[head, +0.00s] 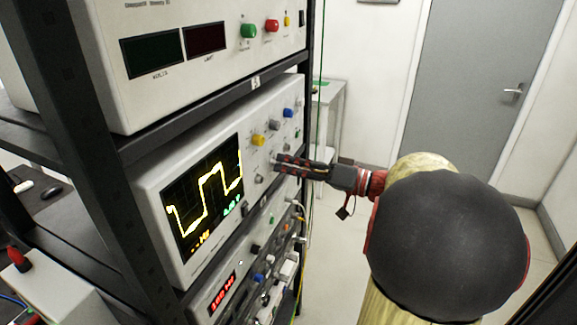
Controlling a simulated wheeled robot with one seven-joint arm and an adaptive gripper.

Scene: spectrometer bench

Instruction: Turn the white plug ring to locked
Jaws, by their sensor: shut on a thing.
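My gripper (279,163) reaches in from the right, with its dark and red fingers at the front panel of the oscilloscope (151,205). It is shut on a small pale part at the panel, which fits the white plug ring. The fingers cover most of that part, so its turn and any lock mark cannot be read. It lies to the right of the lit screen (204,198) and below the yellow knob (258,139).
Grey (274,125) and blue (288,113) knobs sit above my gripper on the panel. A white instrument (205,85) is above, and a unit with a red display (223,295) and cables is below. A black rack post (110,150) stands left. Floor right of the rack is open, with a grey door (465,90) behind.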

